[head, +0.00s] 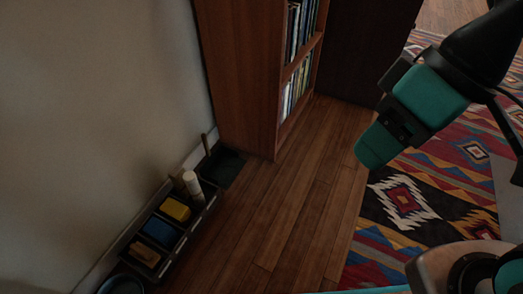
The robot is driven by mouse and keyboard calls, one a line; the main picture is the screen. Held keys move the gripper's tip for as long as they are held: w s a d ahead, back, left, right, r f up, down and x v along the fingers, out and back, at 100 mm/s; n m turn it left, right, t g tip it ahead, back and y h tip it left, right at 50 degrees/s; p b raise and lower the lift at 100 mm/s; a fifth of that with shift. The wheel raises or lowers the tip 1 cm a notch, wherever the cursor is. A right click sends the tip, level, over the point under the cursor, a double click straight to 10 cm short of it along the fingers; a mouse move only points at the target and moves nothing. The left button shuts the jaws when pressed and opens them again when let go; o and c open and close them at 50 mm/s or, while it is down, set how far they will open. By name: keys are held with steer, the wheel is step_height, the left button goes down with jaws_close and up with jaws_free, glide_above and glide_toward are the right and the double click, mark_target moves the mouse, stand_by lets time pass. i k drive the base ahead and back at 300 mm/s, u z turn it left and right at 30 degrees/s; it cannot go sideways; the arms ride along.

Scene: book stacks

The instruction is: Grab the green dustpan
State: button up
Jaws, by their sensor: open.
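A dark, greenish flat pan, which looks like the green dustpan (225,168), lies on the wooden floor at the far end of a black tray, close to the wall and the bookcase. A light brown upright handle (205,144) rises at its left side; I cannot tell whether it belongs to the pan. The pan is in shadow and its edges are hard to make out. My teal and black arm links hang at the upper right, well apart from the pan. No gripper fingers show in this view.
The black compartment tray (190,238) along the wall holds a yellow block (176,208), a blue block (160,231), a tan brush (145,254) and a white bottle (193,186). A wooden bookcase (240,75) stands behind. Bare floor (270,220) lies between tray and patterned rug (400,200).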

mark_target(221, 168)
steer(key=z, duration=0.55)
steer(key=i, duration=1.25)
steer(key=u, duration=2.7)
steer(key=i, duration=0.5)
